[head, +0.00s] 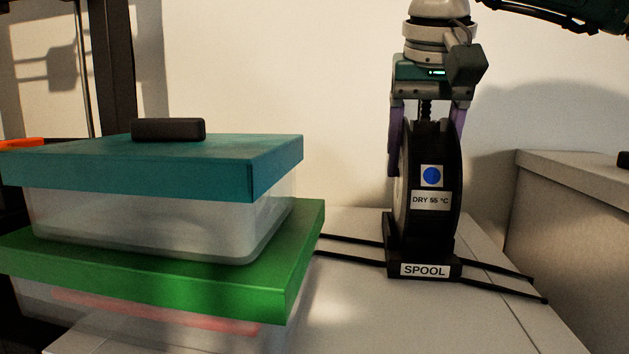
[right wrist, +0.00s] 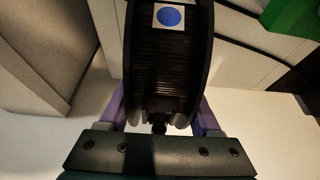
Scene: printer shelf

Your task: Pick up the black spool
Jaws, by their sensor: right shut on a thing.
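The black spool (head: 433,165) stands upright in a black holder (head: 424,269) labelled SPOOL, on the white surface. It carries a blue dot and a "DRY 55 °C" label. My right gripper (head: 428,125) points down from above, its purple fingers on either side of the spool's upper part, shut on it. In the right wrist view the spool (right wrist: 168,60) sits between the fingers of the right gripper (right wrist: 160,115). The spool's lower part is hidden by the holder. My left gripper is not in view.
To the left, a clear box with a teal lid (head: 220,160) and black handle (head: 168,129) is stacked on a box with a green lid (head: 300,262). Dark rods (head: 500,283) extend from the holder. A grey cabinet (head: 575,200) stands at the right. The white surface (head: 400,320) in front is clear.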

